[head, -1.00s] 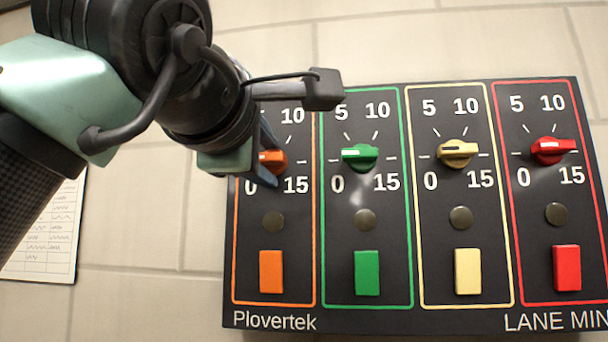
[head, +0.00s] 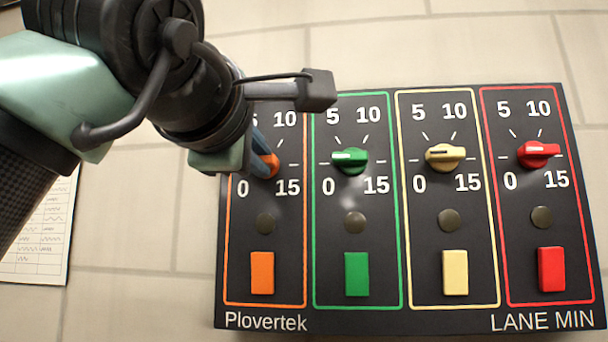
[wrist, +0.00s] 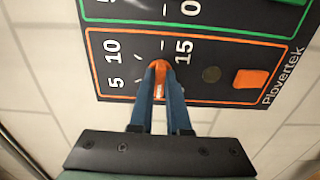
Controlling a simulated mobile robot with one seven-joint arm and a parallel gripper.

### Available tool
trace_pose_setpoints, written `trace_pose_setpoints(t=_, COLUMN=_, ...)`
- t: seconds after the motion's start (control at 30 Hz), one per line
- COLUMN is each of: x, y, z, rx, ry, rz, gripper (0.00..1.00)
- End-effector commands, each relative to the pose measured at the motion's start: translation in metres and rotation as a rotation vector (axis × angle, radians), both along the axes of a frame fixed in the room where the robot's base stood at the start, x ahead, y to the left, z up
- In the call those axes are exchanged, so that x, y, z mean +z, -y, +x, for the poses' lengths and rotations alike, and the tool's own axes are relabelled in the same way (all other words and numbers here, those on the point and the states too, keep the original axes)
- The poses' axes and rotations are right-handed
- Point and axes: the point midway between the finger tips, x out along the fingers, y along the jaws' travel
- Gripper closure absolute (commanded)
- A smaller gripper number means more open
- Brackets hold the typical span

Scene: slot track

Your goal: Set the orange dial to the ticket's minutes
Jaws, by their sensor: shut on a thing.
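The orange dial (head: 268,167) is on the leftmost, orange-framed lane of the black panel (head: 390,318). My gripper (head: 264,160) reaches down over it from the upper left, its blue fingers on either side of the knob. In the wrist view, the fingers (wrist: 161,80) are shut on the orange dial (wrist: 160,70). A white mark on the knob lies at the end towards my gripper's body; the exact setting cannot be told. The labels 5, 10 and 15 show there, while the 0 is hidden. No ticket with readable minutes shows.
Green (head: 350,160), yellow (head: 445,157) and red (head: 538,154) dials stand to the right in their own lanes. Each lane has a coloured button below, including the orange one (head: 262,272). A paper sheet (head: 38,240) lies at the left, its writing unreadable. Bare tiles surround the panel.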

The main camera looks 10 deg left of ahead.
Motion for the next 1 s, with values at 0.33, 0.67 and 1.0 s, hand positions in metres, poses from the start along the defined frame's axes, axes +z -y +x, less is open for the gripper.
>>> trace_pose_setpoints(t=0.33, x=-0.0032, y=0.0015, z=0.0011, rx=-0.006, ry=-0.001, rz=0.187, gripper=1.0)
trace_pose_setpoints(t=0.67, x=-0.0013, y=-0.0002, z=0.0007, rx=-0.001, ry=-0.004, rz=0.5, gripper=1.0)
trace_pose_setpoints(t=1.0, x=-0.0007, y=-0.0005, z=0.0004, rx=0.0, ry=-0.005, rz=0.825, gripper=1.0)
